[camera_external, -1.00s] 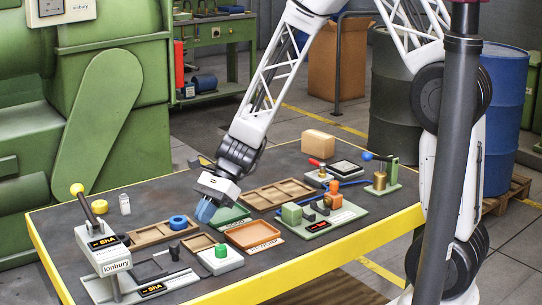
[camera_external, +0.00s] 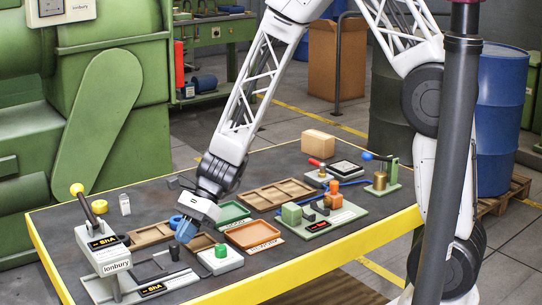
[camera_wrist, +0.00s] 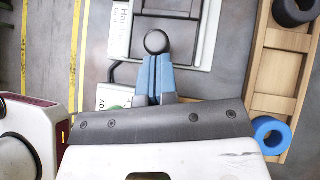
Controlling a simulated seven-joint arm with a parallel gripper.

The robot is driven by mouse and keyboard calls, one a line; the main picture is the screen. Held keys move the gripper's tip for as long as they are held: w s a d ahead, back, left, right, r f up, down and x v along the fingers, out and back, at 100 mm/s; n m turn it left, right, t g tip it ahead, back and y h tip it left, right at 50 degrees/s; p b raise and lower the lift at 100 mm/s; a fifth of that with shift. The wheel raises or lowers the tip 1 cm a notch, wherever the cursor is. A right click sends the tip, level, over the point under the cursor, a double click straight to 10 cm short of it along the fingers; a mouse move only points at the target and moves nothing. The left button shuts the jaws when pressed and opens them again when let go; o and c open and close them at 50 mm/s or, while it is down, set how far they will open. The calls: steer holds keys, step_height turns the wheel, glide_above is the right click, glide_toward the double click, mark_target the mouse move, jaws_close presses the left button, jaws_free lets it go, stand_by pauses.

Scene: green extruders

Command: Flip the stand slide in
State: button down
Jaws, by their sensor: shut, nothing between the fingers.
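The white stand (camera_external: 103,250) marked Ionbury, with a yellow-knobbed lever (camera_external: 88,205), is at the table's front left. Its flat base carries a dark slide frame with an upright black knob (camera_external: 174,252). In the wrist view the pale frame (camera_wrist: 122,30) and the round knob top (camera_wrist: 156,41) show just beyond my fingertips. My gripper (camera_external: 186,235) points down with blue fingers, close behind and above the knob. In the wrist view my gripper (camera_wrist: 158,62) has its fingers together and empty; I cannot tell whether they touch the knob.
A white box with a green button (camera_external: 221,254) stands right of the knob. Behind are a wooden tray (camera_external: 150,236), an orange tray (camera_external: 253,235) and a green tray (camera_external: 232,213). A blue ring (camera_wrist: 271,134) lies near my gripper. The table's yellow edge (camera_external: 320,252) runs in front.

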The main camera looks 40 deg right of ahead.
mark_target(160, 259)
steer(key=a, duration=1)
steer(key=shift+a, duration=0.3)
stand_by(0.4)
steer(key=shift+w+d, duration=0.2)
steer(key=shift+d, duration=0.45)
steer(key=d, duration=0.2)
steer(key=shift+w+d, duration=0.35)
steer(key=v, duration=1)
steer(key=shift+d, duration=0.1)
